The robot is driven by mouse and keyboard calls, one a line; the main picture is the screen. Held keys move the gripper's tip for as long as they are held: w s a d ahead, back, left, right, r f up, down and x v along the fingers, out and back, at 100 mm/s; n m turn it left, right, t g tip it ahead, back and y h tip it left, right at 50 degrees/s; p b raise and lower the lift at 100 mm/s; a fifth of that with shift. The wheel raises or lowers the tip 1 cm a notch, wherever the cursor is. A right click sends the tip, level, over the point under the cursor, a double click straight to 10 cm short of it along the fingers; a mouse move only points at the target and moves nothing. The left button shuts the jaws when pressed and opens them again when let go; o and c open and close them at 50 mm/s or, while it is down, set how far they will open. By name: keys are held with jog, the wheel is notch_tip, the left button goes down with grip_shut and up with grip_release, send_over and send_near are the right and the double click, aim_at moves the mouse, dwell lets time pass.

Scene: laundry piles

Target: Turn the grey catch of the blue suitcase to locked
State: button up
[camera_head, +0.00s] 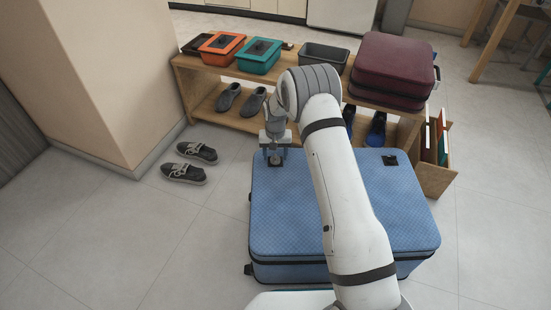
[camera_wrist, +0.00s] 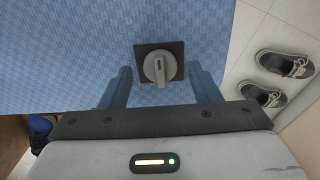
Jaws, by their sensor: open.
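The blue suitcase (camera_head: 290,215) lies flat on the tiled floor, its lid shut as far as I can see. Its grey catch (camera_wrist: 160,68) is a round knob with a raised grip on a dark square plate, on the lid. In the wrist view the grip points roughly up and down the picture. My gripper (camera_wrist: 161,88) is open, with one finger on each side of the catch and a gap on both sides. In the head view my gripper (camera_head: 275,153) hangs over the suitcase's far left corner, and my arm hides part of the lid.
A wooden shelf (camera_head: 212,80) behind holds an orange box (camera_head: 221,47), a teal box (camera_head: 259,57), a grey bin (camera_head: 324,58) and a maroon suitcase (camera_head: 393,66). Grey shoes (camera_head: 190,163) stand on the floor left of the suitcase. A dark plate (camera_head: 390,160) sits at the lid's far right.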

jog(key=shift+f, duration=0.45)
jog(key=c, duration=1)
